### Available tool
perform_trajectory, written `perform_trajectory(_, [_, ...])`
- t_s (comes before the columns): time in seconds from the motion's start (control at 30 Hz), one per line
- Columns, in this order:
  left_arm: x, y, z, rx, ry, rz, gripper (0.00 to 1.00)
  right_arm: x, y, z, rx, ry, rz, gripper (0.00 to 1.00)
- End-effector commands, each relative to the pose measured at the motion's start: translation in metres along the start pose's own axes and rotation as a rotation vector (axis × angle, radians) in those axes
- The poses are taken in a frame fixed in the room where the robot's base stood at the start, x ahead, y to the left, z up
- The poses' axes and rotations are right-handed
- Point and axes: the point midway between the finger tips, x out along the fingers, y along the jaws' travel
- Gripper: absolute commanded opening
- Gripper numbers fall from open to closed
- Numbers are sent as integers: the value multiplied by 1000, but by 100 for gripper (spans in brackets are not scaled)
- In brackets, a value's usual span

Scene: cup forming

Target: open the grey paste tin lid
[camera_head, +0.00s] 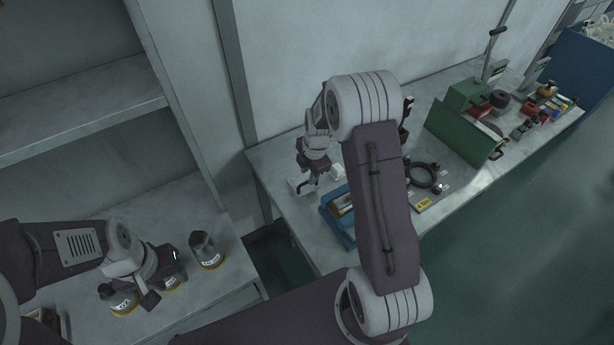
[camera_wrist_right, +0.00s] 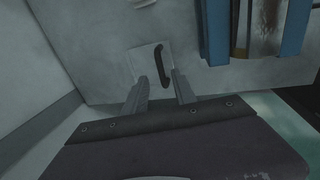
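The label print is too small to read, so I cannot tell which is the paste tin. My left gripper (camera_head: 158,287) is over the tins at the left; its finger gap is not clear. My right gripper (camera_head: 307,186) is over the other bench. In the right wrist view its two fingers (camera_wrist_right: 161,96) are apart, with nothing gripped between them.
A pale plate with a dark handle (camera_wrist_right: 159,64) lies ahead of the right fingers. A blue tray (camera_head: 338,215) is beside it. A black ring (camera_head: 424,178), a green panel (camera_head: 460,135) and small tools lie further right. A dark gap separates the two benches.

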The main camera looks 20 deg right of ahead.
Motion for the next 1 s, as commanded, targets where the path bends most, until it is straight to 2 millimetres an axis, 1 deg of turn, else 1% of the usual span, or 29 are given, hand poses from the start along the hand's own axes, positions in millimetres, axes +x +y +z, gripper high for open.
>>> perform_trajectory(0.03, [-2, 0, 0, 0, 0, 0, 36, 9, -1, 0, 0, 1, -3, 33])
perform_trajectory(0.1, [-3, 0, 0, 0, 0, 0, 36, 20, 0, 0, 0, 1, -3, 33])
perform_trajectory(0.2, [-4, 0, 0, 0, 0, 0, 36, 31, 0, 0, -1, 1, -1, 33])
perform_trajectory(0.3, [-4, 0, 0, 0, 0, 0, 36, 35, 0, 0, -1, 0, 1, 33])
perform_trajectory(0.5, [-4, 0, 0, 0, 0, 0, 36, 36, 0, 0, -1, 0, 2, 33])
perform_trajectory(0.53, [-4, 0, 0, 0, 0, 0, 36, 36, 0, 0, -1, 0, 2, 27])
perform_trajectory(0.57, [-4, 0, 0, 0, 0, 0, 36, 36, 0, 0, -1, 0, 2, 19])
perform_trajectory(0.6, [-4, 0, 0, 0, 0, 0, 36, 36, 0, 0, -1, 0, 2, 8])
perform_trajectory(0.63, [-4, 0, 0, 0, 0, 0, 36, 36, 0, 0, 0, 0, 2, 0])
perform_trajectory(1.0, [-4, 0, 0, 0, 0, 0, 36, 35, 0, 0, 0, 0, 1, 0])
